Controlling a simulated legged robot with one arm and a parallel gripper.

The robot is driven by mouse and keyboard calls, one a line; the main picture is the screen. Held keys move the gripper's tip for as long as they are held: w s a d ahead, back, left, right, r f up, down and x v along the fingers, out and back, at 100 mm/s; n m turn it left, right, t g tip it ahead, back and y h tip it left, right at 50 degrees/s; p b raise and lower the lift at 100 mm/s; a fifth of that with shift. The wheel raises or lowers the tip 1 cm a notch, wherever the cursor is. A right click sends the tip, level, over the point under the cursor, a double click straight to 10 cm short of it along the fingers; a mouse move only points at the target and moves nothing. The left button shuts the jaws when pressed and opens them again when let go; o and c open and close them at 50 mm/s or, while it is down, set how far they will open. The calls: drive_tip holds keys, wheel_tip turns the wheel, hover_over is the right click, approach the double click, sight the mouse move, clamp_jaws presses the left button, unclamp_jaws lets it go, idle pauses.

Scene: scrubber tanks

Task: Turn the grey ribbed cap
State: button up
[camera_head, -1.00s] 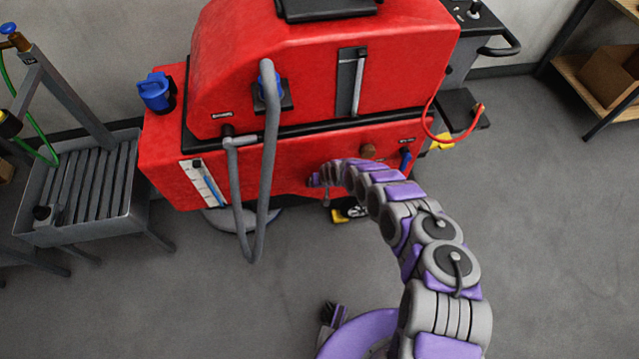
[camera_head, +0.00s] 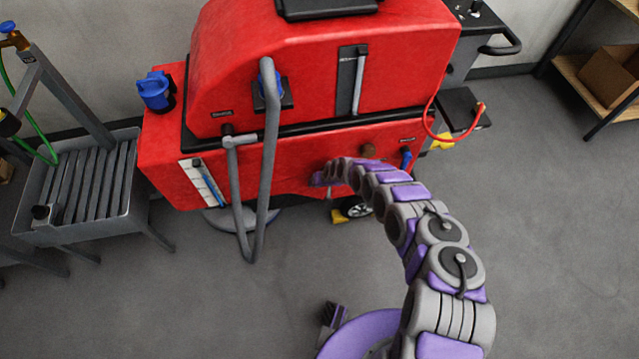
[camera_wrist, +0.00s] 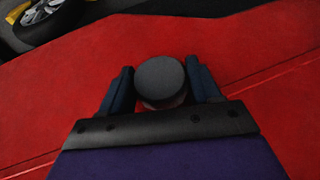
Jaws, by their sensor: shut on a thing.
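The grey cap (camera_wrist: 160,78) is a dark round disc in the wrist view, set against the red body of the scrubber. My gripper (camera_wrist: 160,88) has one finger on each side of it and is shut on it. Ribs on its side cannot be made out from here. In the head view my gripper (camera_head: 318,180) is at the low front of the red scrubber (camera_head: 320,80). The cap is hidden there behind my arm.
A grey hose (camera_head: 268,160) hangs to the left. A wheel (camera_head: 357,207) shows below. A grey slatted stand (camera_head: 85,185) is at far left. Open floor lies right.

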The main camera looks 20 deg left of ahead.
idle(0.4)
drive_tip(key=o, duration=1)
drive_tip(key=shift+c, duration=0.2)
drive_tip(key=shift+r, duration=0.1)
drive_tip(key=p+v, duration=0.7)
drive_tip(key=v, duration=1)
drive_tip(key=shift+d, duration=0.2)
drive_tip(key=shift+w, duration=0.1)
